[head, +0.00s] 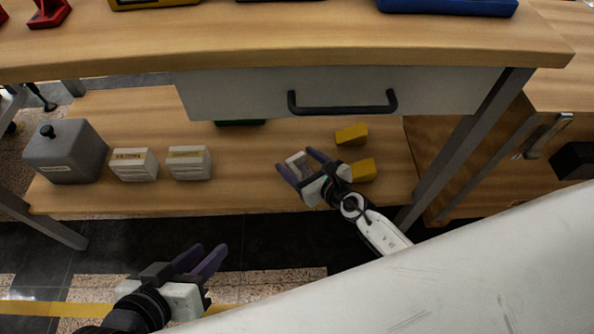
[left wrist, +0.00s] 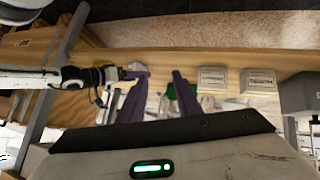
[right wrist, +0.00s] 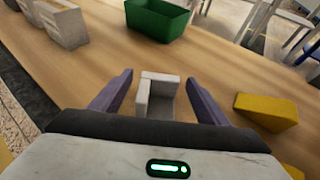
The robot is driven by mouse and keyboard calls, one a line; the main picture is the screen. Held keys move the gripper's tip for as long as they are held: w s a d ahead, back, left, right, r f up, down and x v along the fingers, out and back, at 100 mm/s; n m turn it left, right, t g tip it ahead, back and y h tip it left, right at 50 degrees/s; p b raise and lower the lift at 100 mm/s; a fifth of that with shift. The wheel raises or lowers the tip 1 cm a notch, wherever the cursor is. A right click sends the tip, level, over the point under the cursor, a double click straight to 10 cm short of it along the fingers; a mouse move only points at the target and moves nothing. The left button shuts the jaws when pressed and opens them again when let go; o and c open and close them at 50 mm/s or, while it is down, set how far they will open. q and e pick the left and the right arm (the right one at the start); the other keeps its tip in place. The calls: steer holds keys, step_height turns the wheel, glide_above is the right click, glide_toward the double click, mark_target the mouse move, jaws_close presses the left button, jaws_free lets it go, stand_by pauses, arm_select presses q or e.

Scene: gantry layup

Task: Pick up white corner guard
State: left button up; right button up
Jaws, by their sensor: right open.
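The white corner guard (right wrist: 157,97) is a small L-shaped piece on the wooden lower shelf. In the right wrist view it stands between the spread fingers of my right gripper (right wrist: 158,92), with a gap to each finger. In the head view, the corner guard (head: 297,160) shows near the fingertips of the right gripper (head: 296,166), partly hidden. My right gripper is open and holds nothing. My left gripper (head: 207,258) is open and empty, in front of the shelf. Its two fingers (left wrist: 160,82) stand apart in the left wrist view.
Two yellow blocks (head: 351,134) lie by the right gripper. Two white boxes (head: 189,162) and a grey canister (head: 66,152) stand on the shelf at left. A green bin (right wrist: 158,18) sits farther back. A drawer (head: 340,92) hangs overhead from the bench top.

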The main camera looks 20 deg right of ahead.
steer(key=c, duration=1.1)
